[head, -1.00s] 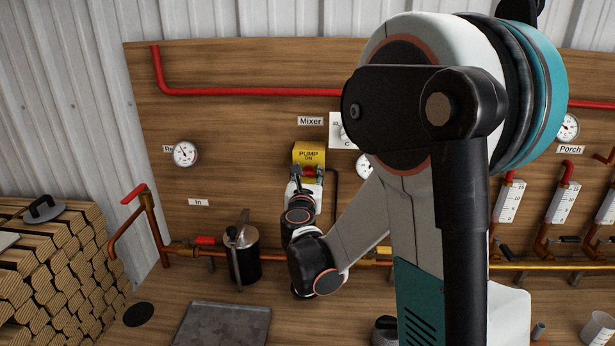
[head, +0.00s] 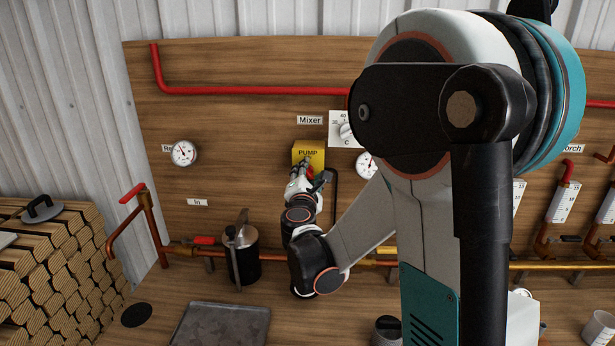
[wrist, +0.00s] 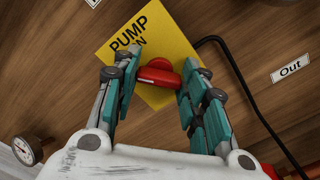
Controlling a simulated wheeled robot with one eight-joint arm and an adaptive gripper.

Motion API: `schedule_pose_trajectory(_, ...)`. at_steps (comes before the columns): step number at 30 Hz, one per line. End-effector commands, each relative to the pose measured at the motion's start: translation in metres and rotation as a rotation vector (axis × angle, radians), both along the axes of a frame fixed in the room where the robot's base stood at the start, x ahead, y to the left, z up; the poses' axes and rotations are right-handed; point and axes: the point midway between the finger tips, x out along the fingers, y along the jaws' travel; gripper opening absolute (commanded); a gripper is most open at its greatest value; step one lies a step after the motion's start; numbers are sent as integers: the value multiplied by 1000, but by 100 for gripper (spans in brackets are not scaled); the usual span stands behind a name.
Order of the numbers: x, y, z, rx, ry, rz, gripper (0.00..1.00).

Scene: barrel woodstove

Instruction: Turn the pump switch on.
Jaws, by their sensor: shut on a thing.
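The yellow pump plate (head: 308,150) is on the wooden board, below the Mixer label, and its lower part is hidden by my gripper in the head view. In the wrist view the plate (wrist: 166,35) reads PUMP, with the word below partly covered. The red pump switch handle (wrist: 158,74) lies across the plate between my two fingers. My gripper (wrist: 161,80) is shut on this handle, one teal-padded finger at each side. In the head view my gripper (head: 306,172) is small and hides most of the switch.
A black cable (wrist: 235,80) runs beside the plate. A mixer dial (head: 345,131) and a gauge (head: 366,165) are close by on the right. A metal jug (head: 242,250) stands below left, near brass pipework (head: 180,250). A tray (head: 222,325) lies in front.

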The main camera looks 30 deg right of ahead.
Motion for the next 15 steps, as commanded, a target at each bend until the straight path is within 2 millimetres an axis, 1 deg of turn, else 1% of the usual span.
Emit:
schedule_pose_trajectory(9,-1,0,-1,246,-166,0,16)
schedule_pose_trajectory(15,-1,0,-2,380,-257,0,16)
